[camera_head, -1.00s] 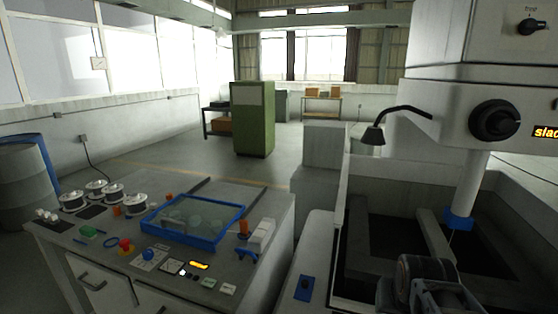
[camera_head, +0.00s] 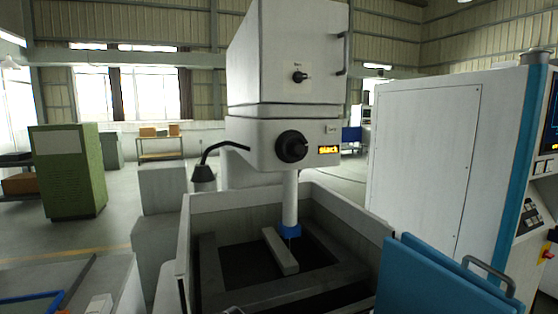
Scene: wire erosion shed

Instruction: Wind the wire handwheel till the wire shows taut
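The wire handwheel (camera_head: 292,146) is a black round knob on the front of the white machine head (camera_head: 262,135). Beside it on the right, a small lit display (camera_head: 329,149) reads "slack" in yellow letters. A smaller black knob (camera_head: 299,77) sits on the upper housing above. A white column with a blue nozzle (camera_head: 289,231) hangs below the head, and a thin wire shows under it. My gripper is not clearly in view; only a small piece at the bottom edge shows, which I cannot identify.
A grey tank (camera_head: 187,250) with a frame inside stands under the head. A black lamp (camera_head: 203,172) sticks out at its left. Blue panels (camera_head: 435,280) lean at the front right. A white cabinet (camera_head: 425,170) stands right, a green cabinet (camera_head: 68,170) left.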

